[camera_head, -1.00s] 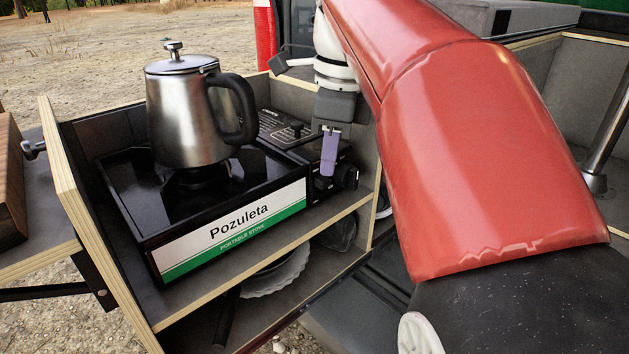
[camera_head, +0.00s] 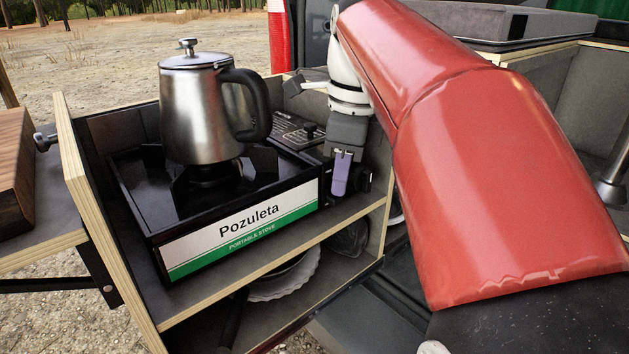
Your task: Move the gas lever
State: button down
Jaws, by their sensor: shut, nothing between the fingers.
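The black portable stove (camera_head: 247,232) with a white and green front label sits on the upper shelf of a wooden box. On its right-hand control part are a small black lever or knob (camera_head: 310,131) on top and a dark round knob (camera_head: 363,181) at the front. I cannot tell for sure which is the gas lever. My gripper (camera_head: 340,188) points down in front of the control part, its purple fingers shut and empty. It hides part of the front and overlaps the left side of the front knob. I cannot tell whether they touch.
A steel kettle (camera_head: 203,115) with a black handle stands on the burner. The box's left side panel (camera_head: 85,190) and front shelf edge (camera_head: 285,255) bound the stove. A pale plate (camera_head: 285,282) lies on the lower shelf. A wooden block (camera_head: 15,170) is at far left.

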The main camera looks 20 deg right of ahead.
jog(key=shift+s+d+r+p, duration=0.35)
jog(key=shift+s+d, duration=0.1)
jog(key=shift+d, duration=0.15)
jog(key=shift+s+d+r+p, duration=0.2)
jog(key=shift+s+d+p, duration=0.2)
jog(key=shift+d, duration=0.2)
notch_tip(320, 180, up, 8)
jog(key=shift+s+d+f+p, duration=0.15)
jog(key=shift+s+d+p, duration=0.2)
jog(key=shift+p, duration=0.1)
